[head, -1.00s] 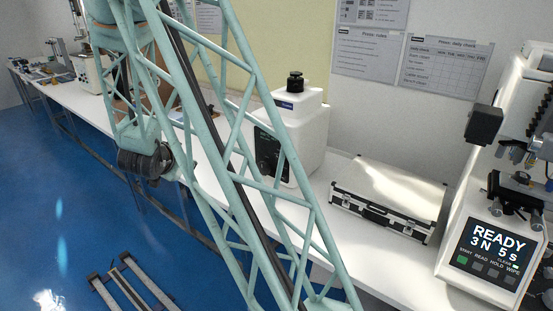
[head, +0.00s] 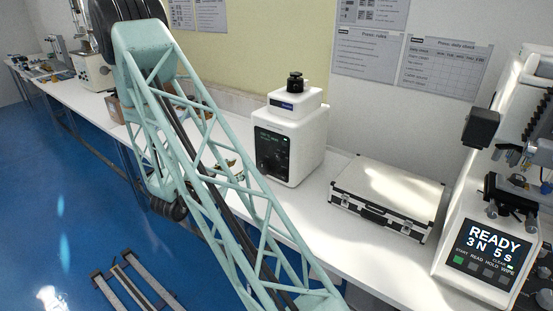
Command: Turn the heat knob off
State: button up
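A white machine (head: 305,135) with a black cap (head: 295,83) on top stands on the white bench. Its dark front panel (head: 272,155) faces me, with a small green readout near its top edge. Round dark shapes, perhaps knobs, show on the panel, but they are too dark and small to read a setting or tell which is the heat knob. My pale green lattice arm crosses the view to the left of the machine, and the panel is in plain sight. My gripper is not in view.
A silver case (head: 388,195) with black edges lies on the bench (head: 335,245) right of the machine. A tester (head: 488,245) with a READY screen stands at the far right. Small items sit behind my arm. Other instruments (head: 92,72) stand at the far left.

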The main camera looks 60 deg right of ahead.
aim_at(278, 158)
jog(key=s+d+f+g+h+p, duration=0.1)
jog(key=s+d+g+h, duration=0.1)
jog(key=s, duration=0.5)
jog(key=shift+d+f+m+g+h, duration=0.2)
jog(key=shift+d+m+g+h, duration=0.05)
jog(key=shift+m+g+h, duration=0.15)
jog(key=shift+s+d, duration=0.1)
jog(key=shift+d, duration=0.05)
jog(key=shift+s+d+b, duration=0.2)
jog(key=shift+d, duration=3.2)
jog(key=shift+s+d+b, duration=0.15)
jog(key=shift+d+b, duration=0.05)
jog(key=shift+d, duration=3.15)
jog(key=shift+c, duration=0.4)
jog(key=c, duration=0.8)
